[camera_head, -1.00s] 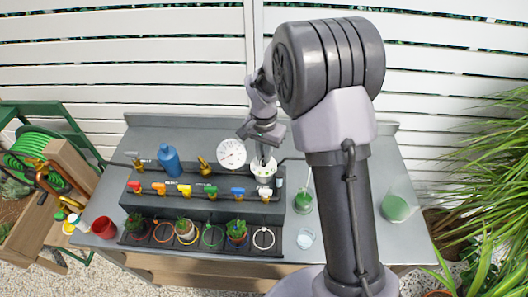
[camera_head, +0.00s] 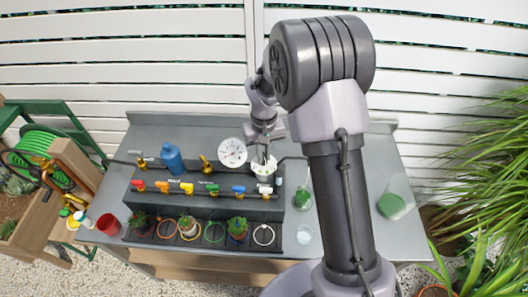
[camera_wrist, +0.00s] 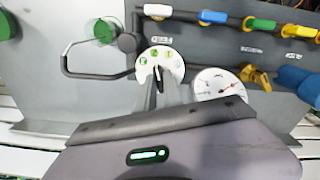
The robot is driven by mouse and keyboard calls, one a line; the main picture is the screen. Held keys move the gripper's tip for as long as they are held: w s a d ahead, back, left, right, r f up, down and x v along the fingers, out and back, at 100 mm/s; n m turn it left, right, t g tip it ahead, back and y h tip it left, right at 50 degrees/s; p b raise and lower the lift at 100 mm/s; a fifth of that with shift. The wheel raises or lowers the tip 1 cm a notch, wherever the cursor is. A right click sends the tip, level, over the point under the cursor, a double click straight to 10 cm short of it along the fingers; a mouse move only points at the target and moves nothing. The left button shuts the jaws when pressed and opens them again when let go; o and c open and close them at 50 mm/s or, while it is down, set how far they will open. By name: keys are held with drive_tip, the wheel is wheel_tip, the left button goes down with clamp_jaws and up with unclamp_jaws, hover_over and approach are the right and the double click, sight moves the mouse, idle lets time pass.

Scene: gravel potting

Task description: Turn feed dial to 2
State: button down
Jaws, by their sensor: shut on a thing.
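The feed dial is a white round plate with green marks and a dark pointer knob. It shows at the right end of the dark manifold in the head view (camera_head: 263,168) and near the middle of the wrist view (camera_wrist: 147,60). My gripper (camera_wrist: 158,82) is shut on the dial's knob, its fingers pointing at the plate. In the head view my gripper (camera_head: 265,157) comes down on the dial from above. The fingers hide part of the dial, and I cannot read which number the pointer is at.
A white gauge (camera_head: 232,152) stands right beside the dial. Several coloured valve handles line the pipe. A blue bottle (camera_head: 172,158) stands at left, potted plants (camera_head: 187,226) in front. A glass flask (camera_head: 302,198) stands to the right.

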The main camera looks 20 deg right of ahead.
sight(264, 156)
idle(0.4)
drive_tip(key=c, duration=1.5)
unclamp_jaws()
drive_tip(key=shift+o, duration=0.2)
wheel_tip(264, 156, up, 18)
drive_tip(key=p, duration=0.3)
drive_tip(key=shift+f+p, duration=0.25)
drive_tip(key=shift+p, duration=0.15)
